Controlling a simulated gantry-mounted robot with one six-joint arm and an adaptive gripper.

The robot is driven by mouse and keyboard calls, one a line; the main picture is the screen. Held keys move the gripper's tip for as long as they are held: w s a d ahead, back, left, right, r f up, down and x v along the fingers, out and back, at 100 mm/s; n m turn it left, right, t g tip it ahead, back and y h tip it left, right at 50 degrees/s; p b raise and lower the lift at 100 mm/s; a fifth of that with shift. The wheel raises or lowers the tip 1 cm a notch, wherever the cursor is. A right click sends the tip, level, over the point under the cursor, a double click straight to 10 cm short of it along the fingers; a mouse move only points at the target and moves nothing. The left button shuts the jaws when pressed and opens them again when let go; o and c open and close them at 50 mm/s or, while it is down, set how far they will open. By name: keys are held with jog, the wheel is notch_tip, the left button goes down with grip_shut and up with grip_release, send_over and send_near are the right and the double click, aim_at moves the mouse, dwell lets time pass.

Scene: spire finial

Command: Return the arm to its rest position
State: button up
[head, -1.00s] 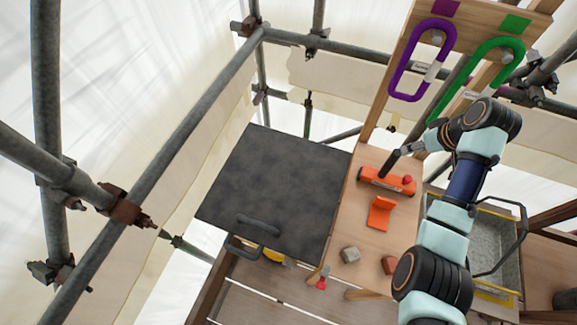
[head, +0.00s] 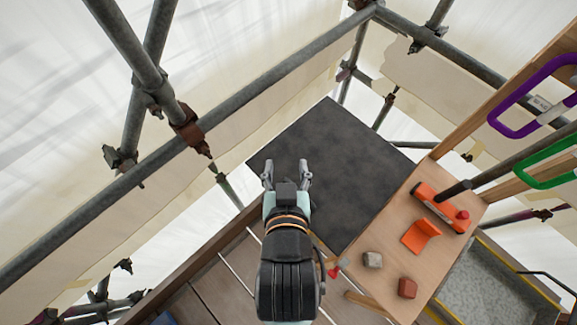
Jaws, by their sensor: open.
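My gripper (head: 287,173) is at the middle of the head view, with its two fingers spread apart and nothing between them. It appears over the near left part of the dark square panel (head: 345,165). My wrist and forearm reach up from the bottom of the picture and hide part of the panel's near edge. How high the gripper is above the panel I cannot tell.
A wooden bench (head: 395,230) right of the panel holds an orange tool (head: 440,207), an orange bracket (head: 421,235), a grey block (head: 372,260) and a reddish block (head: 407,287). Purple (head: 500,105) and green (head: 535,160) loops hang at right. Scaffold tubes (head: 190,130) cross the left.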

jog(key=shift+r, duration=0.1)
notch_tip(320, 180, up, 26)
jog(key=p, duration=2.5)
jog(key=shift+f+p, duration=0.25)
jog(key=shift+p, duration=0.15)
jog(key=shift+d, duration=0.1)
